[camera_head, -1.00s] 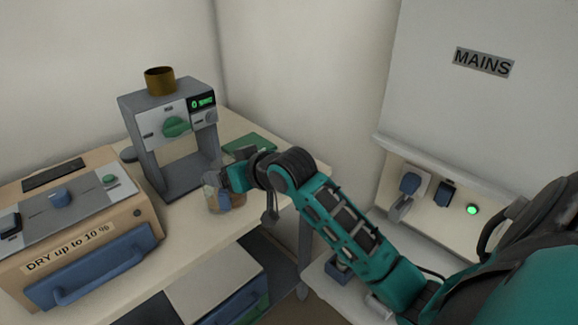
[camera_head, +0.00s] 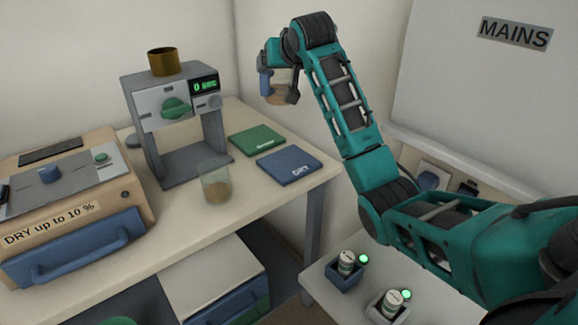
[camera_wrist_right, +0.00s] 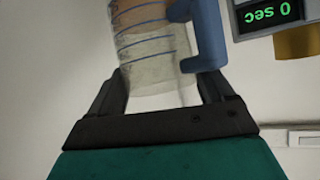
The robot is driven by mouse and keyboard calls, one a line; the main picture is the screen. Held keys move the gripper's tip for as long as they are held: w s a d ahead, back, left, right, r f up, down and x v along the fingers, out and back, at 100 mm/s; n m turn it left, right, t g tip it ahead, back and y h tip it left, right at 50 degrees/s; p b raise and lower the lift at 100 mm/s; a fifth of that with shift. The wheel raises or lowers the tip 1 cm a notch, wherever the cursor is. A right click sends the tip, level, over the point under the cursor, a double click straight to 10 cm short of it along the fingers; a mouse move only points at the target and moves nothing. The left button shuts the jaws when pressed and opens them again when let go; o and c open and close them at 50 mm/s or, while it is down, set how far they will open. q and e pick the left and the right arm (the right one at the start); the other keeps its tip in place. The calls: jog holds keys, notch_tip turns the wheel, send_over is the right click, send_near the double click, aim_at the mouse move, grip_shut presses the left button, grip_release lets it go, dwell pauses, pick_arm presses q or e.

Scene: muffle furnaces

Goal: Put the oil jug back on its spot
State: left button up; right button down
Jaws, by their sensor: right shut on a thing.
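A clear jug (camera_head: 281,91) with a blue handle and tan-brown contents is held up in the air by my right gripper (camera_head: 277,62). I take it to be the oil jug. It also shows in the right wrist view (camera_wrist_right: 148,62), with blue bands around its wall, between the two dark fingers of my right gripper (camera_wrist_right: 163,92). In the head view it is above the back right of the table, well clear of it. A blue mat (camera_head: 288,165) and a green mat (camera_head: 256,139) lie bare on the table there; their lettering is hard to read. My left gripper is not in view.
A glass beaker (camera_head: 216,186) with some brown contents stands in front of the grey dispenser (camera_head: 168,115). A tan furnace (camera_head: 70,190) with a blue handle is at left. Two small holders with white-capped items (camera_head: 346,264) stand on the lower white surface.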

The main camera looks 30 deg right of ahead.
jog(key=shift+w+d+r+b, duration=0.15)
jog(key=shift+d+r, duration=0.1)
jog(key=shift+d, duration=0.3)
jog(key=shift+d+r+b, duration=0.15)
jog(key=shift+d+r, duration=0.1)
jog(key=shift+d, duration=0.3)
notch_tip(320, 180, down, 19)
jog(key=b, duration=0.3)
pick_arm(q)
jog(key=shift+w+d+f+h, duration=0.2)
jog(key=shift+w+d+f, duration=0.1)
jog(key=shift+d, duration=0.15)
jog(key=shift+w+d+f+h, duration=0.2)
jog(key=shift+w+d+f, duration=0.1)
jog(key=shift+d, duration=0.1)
pick_arm(e)
jog(key=shift+c, duration=1.2)
grip_release()
jog(key=shift+f, duration=0.1)
jog(key=shift+o, duration=1.2)
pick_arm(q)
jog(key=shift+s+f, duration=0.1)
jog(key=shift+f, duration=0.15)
